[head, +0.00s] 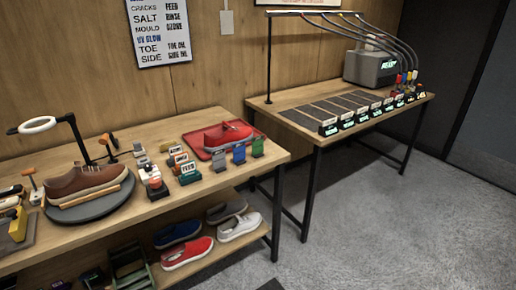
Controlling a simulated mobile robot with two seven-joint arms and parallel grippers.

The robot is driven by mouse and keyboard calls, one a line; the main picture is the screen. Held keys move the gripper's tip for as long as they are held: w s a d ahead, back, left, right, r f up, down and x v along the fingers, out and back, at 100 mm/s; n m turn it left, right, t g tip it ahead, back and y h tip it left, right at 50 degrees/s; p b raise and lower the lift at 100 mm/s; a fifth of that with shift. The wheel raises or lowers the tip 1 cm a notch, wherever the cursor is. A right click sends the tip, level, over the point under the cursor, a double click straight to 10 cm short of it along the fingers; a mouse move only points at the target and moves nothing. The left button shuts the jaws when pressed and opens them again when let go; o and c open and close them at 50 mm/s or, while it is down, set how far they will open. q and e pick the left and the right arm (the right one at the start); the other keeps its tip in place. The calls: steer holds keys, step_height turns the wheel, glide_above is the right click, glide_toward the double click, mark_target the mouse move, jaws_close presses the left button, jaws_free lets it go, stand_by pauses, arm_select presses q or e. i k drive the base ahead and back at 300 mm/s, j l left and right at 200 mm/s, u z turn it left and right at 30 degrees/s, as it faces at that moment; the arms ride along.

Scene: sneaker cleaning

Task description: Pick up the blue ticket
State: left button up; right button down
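What looks like the blue ticket (239,155) stands upright near the front right edge of the near wooden table. It is in a short row, between a grey upright piece (221,162) on its left and a green one (257,147) on its right. The red tray (197,142) with a red shoe (227,134) lies just behind the row. Neither of my grippers can be made out in the head view.
Small labelled blocks (188,173) stand left of the row. Several shoes lie on the lower shelf. A second table (290,101) stands behind; grey floor (380,220) is clear at right.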

mark_target(239, 148)
steer(key=i+j, duration=0.25)
steer(key=j, duration=0.15)
steer(key=i+j, duration=0.2)
steer(key=j, duration=0.2)
steer(key=i+j, duration=0.25)
steer(key=j, duration=0.15)
steer(key=i+j, duration=0.25)
steer(key=j, duration=0.15)
steer(key=z, duration=1.35)
